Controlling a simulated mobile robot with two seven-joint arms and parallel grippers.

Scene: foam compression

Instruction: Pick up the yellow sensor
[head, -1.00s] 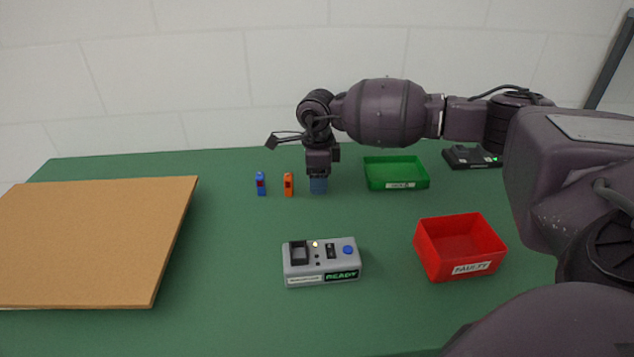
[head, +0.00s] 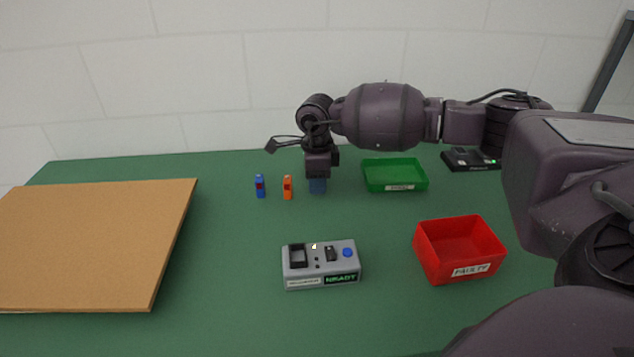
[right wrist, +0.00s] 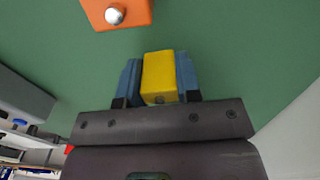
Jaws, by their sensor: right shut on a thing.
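The yellow sensor (right wrist: 159,76) sits between the two blue fingers of my right gripper (right wrist: 158,80) in the right wrist view, with a finger against each side. In the head view my right gripper (head: 317,186) points down at the green table, right of the orange sensor, and its fingers hide the yellow sensor. I cannot tell whether the sensor touches the table. My left gripper is not in view.
An orange sensor (head: 287,188) and a blue sensor (head: 260,187) stand to the left. A green tray (head: 394,188) is to the right, a red bin (head: 460,279) nearer. A grey tester (head: 302,283) is in front; a brown board (head: 90,245) lies left.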

